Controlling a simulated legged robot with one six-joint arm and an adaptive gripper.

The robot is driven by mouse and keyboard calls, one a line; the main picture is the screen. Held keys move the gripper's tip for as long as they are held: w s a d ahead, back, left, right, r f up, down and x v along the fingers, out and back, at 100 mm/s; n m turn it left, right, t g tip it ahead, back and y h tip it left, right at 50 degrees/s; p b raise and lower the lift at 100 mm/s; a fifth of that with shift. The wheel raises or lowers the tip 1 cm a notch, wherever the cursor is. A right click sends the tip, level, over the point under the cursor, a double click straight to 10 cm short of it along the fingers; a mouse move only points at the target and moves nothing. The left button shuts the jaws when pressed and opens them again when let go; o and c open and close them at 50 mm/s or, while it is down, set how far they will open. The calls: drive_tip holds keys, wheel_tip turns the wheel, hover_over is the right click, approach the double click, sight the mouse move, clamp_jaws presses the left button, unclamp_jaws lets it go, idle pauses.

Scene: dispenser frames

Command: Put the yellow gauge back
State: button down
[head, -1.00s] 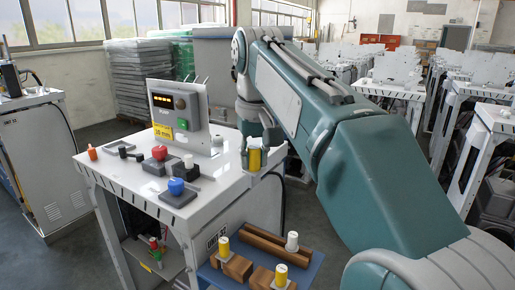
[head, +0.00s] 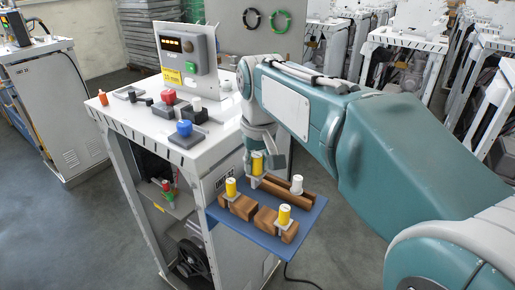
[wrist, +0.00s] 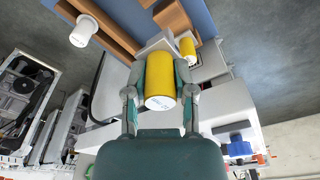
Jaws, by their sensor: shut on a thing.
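My gripper (wrist: 160,66) is shut on a yellow gauge (wrist: 160,88), a cylinder with a pale printed end, one finger on each side. In the head view this held gauge (head: 257,164) is upright at the back-left end of the long brown wooden rack (head: 276,190); I cannot tell whether it touches the rack. A white gauge (head: 297,184) stands at that rack's right end. Two more yellow gauges stand on shorter wooden blocks, one at left (head: 231,187) and one in front (head: 284,214). The wrist view also shows the white gauge (wrist: 84,31) and one yellow gauge (wrist: 187,48).
The racks sit on a blue shelf (head: 252,237) at the white cabinet's side. On the cabinet top (head: 222,129) are a blue knob (head: 184,128), a red knob (head: 168,97) and a grey display panel (head: 185,50). Open floor lies right of the shelf.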

sight(256, 173)
drive_tip(key=shift+a, duration=0.15)
drive_tip(key=shift+f, duration=2.6)
drive_tip(key=shift+f, duration=2.75)
drive_tip(key=shift+c, duration=1.8)
unclamp_jaws()
drive_tip(key=r, duration=0.4)
drive_tip(key=s+r, duration=0.1)
drive_tip(key=r, duration=0.6)
drive_tip(key=shift+s+d+r, duration=0.2)
drive_tip(key=shift+d+r, duration=0.05)
drive_tip(key=shift+r, duration=0.1)
